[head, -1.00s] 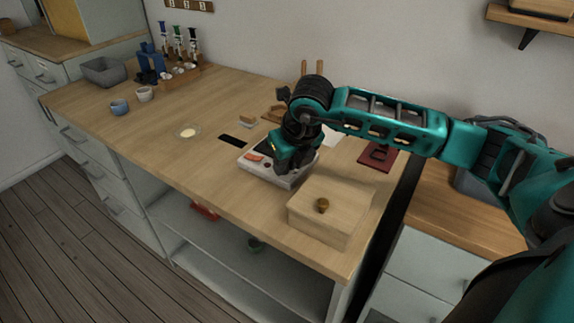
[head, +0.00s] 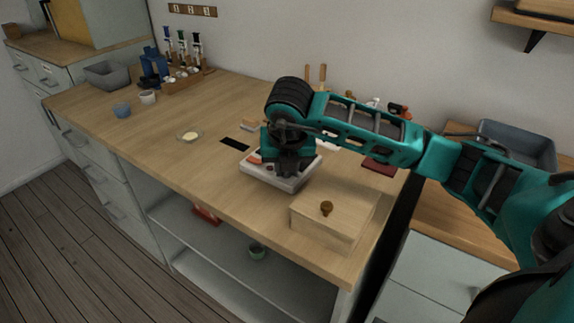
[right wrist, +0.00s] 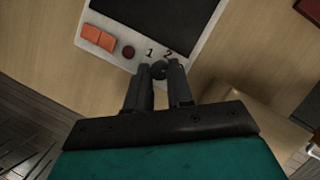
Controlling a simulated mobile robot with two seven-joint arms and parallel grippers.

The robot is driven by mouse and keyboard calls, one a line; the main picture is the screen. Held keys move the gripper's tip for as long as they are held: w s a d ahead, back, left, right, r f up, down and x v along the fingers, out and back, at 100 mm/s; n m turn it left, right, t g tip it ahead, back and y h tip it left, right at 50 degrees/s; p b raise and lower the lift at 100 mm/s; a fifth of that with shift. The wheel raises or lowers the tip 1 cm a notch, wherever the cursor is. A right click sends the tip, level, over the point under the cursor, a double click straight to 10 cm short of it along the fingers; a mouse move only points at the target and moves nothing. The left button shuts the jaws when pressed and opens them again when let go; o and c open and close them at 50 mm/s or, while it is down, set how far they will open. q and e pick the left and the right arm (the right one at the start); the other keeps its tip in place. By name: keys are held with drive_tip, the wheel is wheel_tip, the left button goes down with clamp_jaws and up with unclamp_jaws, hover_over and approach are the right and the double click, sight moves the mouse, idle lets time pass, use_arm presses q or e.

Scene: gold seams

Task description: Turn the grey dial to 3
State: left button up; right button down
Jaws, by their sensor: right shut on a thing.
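The grey dial (right wrist: 160,69) sits at the edge of a white device, beside the printed digits 1 and 2 in the right wrist view. No 3 is visible there, and I cannot read a pointer on the dial. My right gripper (right wrist: 161,73) is shut on the dial, one finger on each side. In the head view the white device (head: 262,175) stands on the wooden worktop, and my right wrist hides the dial. My left gripper is not in view.
A wooden box (head: 318,225) with a knob stands close in front, to the right. A small dish (head: 189,136) lies left. The front-left worktop is clear.

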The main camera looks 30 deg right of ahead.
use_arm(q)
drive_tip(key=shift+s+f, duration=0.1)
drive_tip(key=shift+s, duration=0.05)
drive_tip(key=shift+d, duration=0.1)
use_arm(e)
drive_tip(key=c, duration=1)
unclamp_jaws()
use_arm(q)
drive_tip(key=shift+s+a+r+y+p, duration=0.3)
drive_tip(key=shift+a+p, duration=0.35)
drive_tip(key=shift+p, duration=0.5)
use_arm(e)
drive_tip(key=v, duration=1.3)
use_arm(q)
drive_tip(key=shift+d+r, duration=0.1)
use_arm(e)
drive_tip(key=shift+s+f, duration=0.1)
drive_tip(key=shift+f, duration=0.05)
